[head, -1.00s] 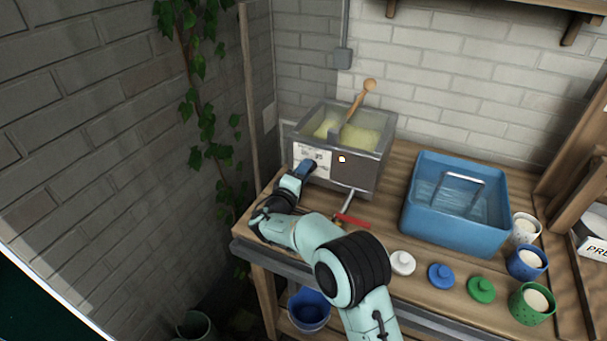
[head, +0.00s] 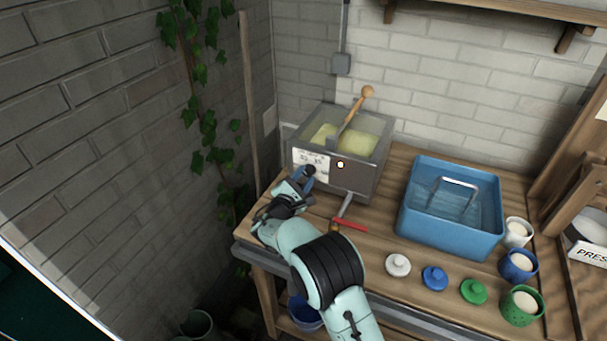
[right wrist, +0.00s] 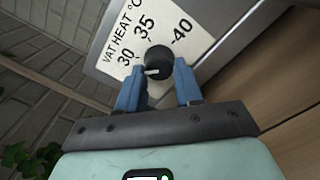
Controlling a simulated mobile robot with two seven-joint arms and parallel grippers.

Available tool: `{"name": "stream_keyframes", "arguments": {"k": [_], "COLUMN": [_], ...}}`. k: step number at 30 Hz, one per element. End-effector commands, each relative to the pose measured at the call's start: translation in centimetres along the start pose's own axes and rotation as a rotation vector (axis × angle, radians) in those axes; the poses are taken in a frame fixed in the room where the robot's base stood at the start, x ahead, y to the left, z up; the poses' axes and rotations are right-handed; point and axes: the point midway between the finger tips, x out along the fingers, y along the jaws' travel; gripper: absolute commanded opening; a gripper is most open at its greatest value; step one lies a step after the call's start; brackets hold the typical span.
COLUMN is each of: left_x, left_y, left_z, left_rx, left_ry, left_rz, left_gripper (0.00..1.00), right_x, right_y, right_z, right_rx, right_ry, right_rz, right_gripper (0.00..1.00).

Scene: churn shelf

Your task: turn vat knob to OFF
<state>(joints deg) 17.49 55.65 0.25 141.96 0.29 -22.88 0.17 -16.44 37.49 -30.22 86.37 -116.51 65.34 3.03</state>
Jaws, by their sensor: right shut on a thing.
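The vat (head: 357,177) is a grey metal box with pale yellow contents, at the back left of the bench. Its black knob (head: 310,170) is on the front, at the white label (head: 301,158). In the right wrist view the knob (right wrist: 158,62) has a white pointer mark towards the left, near the 30. The label (right wrist: 113,45) reads VAT HEAT °C with 30, 35 and 40; no OFF mark is visible. My right gripper (right wrist: 160,82) has its blue fingers either side of the knob, shut on it. My left gripper is not in view.
A lit indicator (head: 340,164) is on the vat front. Below it are an outlet pipe and red lever (head: 350,225). A blue water basin (head: 450,230) stands to the right, with lids and cups in front. A wooden post and brick wall are left.

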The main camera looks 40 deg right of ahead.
Motion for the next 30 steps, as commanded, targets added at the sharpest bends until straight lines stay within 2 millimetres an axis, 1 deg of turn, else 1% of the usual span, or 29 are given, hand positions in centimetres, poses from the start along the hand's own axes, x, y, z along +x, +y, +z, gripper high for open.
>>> {"name": "stream_keyframes", "arguments": {"k": [1, 8, 18, 24, 30], "left_x": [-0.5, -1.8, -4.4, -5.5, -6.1], "left_y": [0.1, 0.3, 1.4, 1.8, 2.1], "left_z": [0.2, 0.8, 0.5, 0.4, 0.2], "left_rx": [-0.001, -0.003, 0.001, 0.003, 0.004], "left_ry": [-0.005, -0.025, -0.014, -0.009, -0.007], "left_rz": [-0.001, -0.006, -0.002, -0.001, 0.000], "left_gripper": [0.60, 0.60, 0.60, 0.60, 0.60], "right_x": [-0.1, -0.1, -0.1, -0.1, -0.1], "right_y": [0.2, 0.1, 0.0, -0.1, -0.3], "right_z": [0.0, 0.1, 0.1, 0.1, 0.1], "right_rx": [-0.045, -0.265, -0.555, -0.677, -0.747], "right_ry": [0.002, 0.002, 0.002, 0.003, 0.003], "right_rz": [0.000, 0.000, 0.001, 0.000, 0.000], "right_gripper": [0.05, 0.05, 0.05, 0.05, 0.05]}}
